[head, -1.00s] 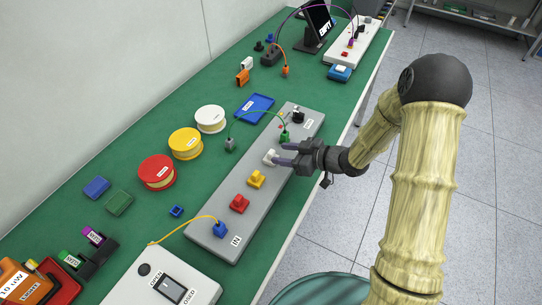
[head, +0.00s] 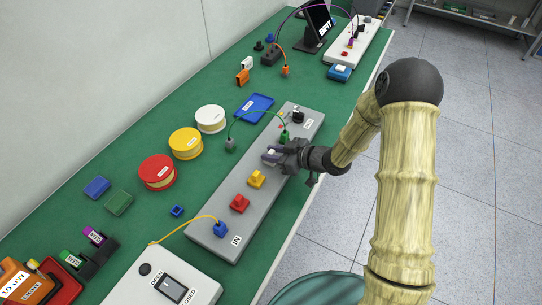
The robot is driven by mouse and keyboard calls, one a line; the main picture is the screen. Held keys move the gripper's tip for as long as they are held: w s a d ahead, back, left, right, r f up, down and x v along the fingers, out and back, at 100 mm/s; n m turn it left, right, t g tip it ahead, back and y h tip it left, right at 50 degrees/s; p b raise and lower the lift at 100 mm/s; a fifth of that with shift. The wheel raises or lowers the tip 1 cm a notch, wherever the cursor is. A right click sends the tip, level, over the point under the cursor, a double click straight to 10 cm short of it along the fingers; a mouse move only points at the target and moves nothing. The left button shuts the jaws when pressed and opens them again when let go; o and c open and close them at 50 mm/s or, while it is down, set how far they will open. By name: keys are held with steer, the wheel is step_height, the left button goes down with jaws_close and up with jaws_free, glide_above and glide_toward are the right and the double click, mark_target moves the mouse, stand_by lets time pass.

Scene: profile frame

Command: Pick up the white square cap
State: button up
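The white square cap (head: 271,152) sits on the grey panel (head: 212,228), in the row between the yellow cap (head: 256,179) and the green plug (head: 284,136). My gripper (head: 274,156) is at the white cap, reaching in from the right, with its fingers around or just over it. The fingers hide most of the cap, and only a small white part shows. I cannot tell whether the fingers touch it or have closed on it.
A red cap (head: 239,203) and a blue plug (head: 220,230) stand nearer on the panel. A black cap (head: 298,116) is at its far end. A green wire arches to a grey plug (head: 230,145). Wire spools (head: 157,172) and a blue tray (head: 255,107) lie left on the green table.

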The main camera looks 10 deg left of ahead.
mark_target(273, 152)
jaws_close()
steer(key=shift+r, duration=0.1)
step_height(273, 152, up, 10)
steer(key=shift+f+p, duration=0.1)
steer(key=shift+p, duration=0.2)
stand_by(0.4)
